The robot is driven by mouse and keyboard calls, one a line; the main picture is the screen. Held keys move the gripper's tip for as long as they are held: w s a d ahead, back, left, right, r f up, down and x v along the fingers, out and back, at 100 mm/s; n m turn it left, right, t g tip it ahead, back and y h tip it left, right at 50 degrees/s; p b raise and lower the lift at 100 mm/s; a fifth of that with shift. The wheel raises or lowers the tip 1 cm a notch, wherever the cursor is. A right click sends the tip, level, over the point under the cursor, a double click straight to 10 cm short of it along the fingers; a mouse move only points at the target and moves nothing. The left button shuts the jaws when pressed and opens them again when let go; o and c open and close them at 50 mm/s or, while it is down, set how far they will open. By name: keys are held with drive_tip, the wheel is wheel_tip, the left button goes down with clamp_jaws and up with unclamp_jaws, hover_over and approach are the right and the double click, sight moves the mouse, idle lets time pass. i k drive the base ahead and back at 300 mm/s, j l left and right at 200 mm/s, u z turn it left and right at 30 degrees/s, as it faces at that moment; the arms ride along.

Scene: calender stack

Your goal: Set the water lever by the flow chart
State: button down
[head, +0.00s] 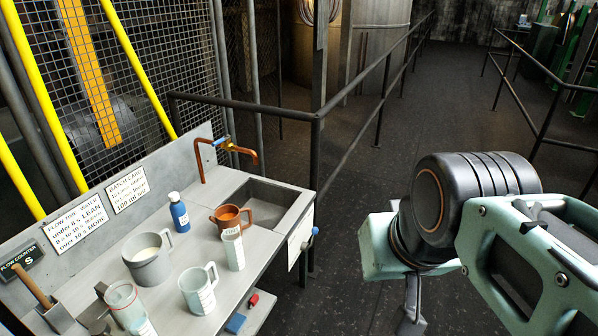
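The flow chart (80,224) is a white card on the bench's back panel; it reads roughly "under 8 s: LEAN", a middle band, and "over 10 s: MORE". The flow counter (20,260) is a dark plate at the far left; its reading is not legible. A lever with a blue knob (316,230) sticks out by a white marked plate (300,240) on the bench's right end; its setting is too small to tell. My arm fills the right side, away from the bench. A grey part below it may be my gripper (413,297); its fingers are not clear.
On the bench (209,247) stand a grey jug (148,262), clear measuring jugs (198,290), a blue bottle (179,214), and a brown cup (231,217). A copper tap (230,148) with a blue handle overhangs the sink (262,196).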

sight(315, 230)
drive_tip(key=l, duration=0.15)
drive_tip(key=u, duration=1.65)
drive_tip(key=i+l+u, duration=0.3)
drive_tip(key=l, duration=0.2)
drive_tip(key=l+u, duration=0.3)
drive_tip(key=l, duration=0.15)
drive_tip(key=i+l+u, duration=0.1)
drive_tip(key=l+u, duration=0.2)
drive_tip(key=l, duration=0.25)
drive_tip(key=k+l+z, duration=0.1)
drive_tip(key=l+z, duration=0.25)
drive_tip(key=l, duration=0.4)
